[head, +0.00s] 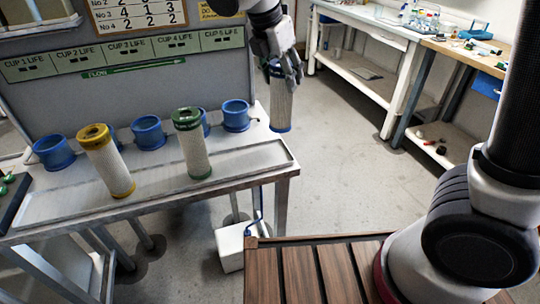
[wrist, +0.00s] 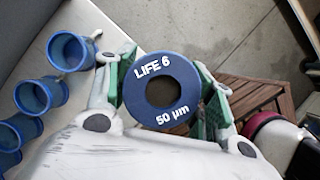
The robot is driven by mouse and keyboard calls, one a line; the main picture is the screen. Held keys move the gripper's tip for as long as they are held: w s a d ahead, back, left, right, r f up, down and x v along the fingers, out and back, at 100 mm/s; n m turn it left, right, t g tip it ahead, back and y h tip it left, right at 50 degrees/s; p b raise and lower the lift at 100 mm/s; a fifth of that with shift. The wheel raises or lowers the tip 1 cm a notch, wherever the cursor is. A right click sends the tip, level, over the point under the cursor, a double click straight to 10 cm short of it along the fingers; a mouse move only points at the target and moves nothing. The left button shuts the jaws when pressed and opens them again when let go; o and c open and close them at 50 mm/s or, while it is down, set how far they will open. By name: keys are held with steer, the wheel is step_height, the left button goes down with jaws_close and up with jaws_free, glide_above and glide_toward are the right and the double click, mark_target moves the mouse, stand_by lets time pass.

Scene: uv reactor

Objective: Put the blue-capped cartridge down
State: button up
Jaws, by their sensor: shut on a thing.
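My gripper (head: 281,72) is shut on the blue-capped cartridge (head: 281,104), a pale cylinder held nearly upright. In the head view it hangs at the right end of the bench, with grey floor behind it; a blue band shows at its lower end. In the wrist view its blue ring cap (wrist: 184,78) reads "LIFE 6" and "50 µm" and sits between the green-padded fingers. A yellow-capped cartridge (head: 109,168) and a green-capped cartridge (head: 195,151) stand on the metal tray (head: 240,162) on the bench.
Several blue cups stand in a row behind the tray, among them a left one (head: 53,153) and a right one (head: 236,115); some also show in the wrist view (wrist: 71,51). The tray's right part is bare. A slatted wooden deck (head: 325,275) lies in front.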

mark_target(273, 70)
steer(key=n, duration=0.1)
steer(key=s+a+r+n+y, duration=0.1)
steer(key=s+a+r+n, duration=0.1)
steer(key=shift+s+a+r+n+t, duration=0.2)
steer(key=shift+a+n+t, duration=0.1)
steer(key=shift+t, duration=0.1)
steer(key=shift+s+a+n+y, duration=0.2)
steer(key=shift+s+n+y, duration=0.1)
steer(key=shift+n, duration=0.1)
step_height(273, 70, down, 10)
steer(key=shift+a+r, duration=0.1)
steer(key=shift+r, duration=0.15)
steer(key=shift+f, duration=0.1)
steer(key=o, duration=1.4)
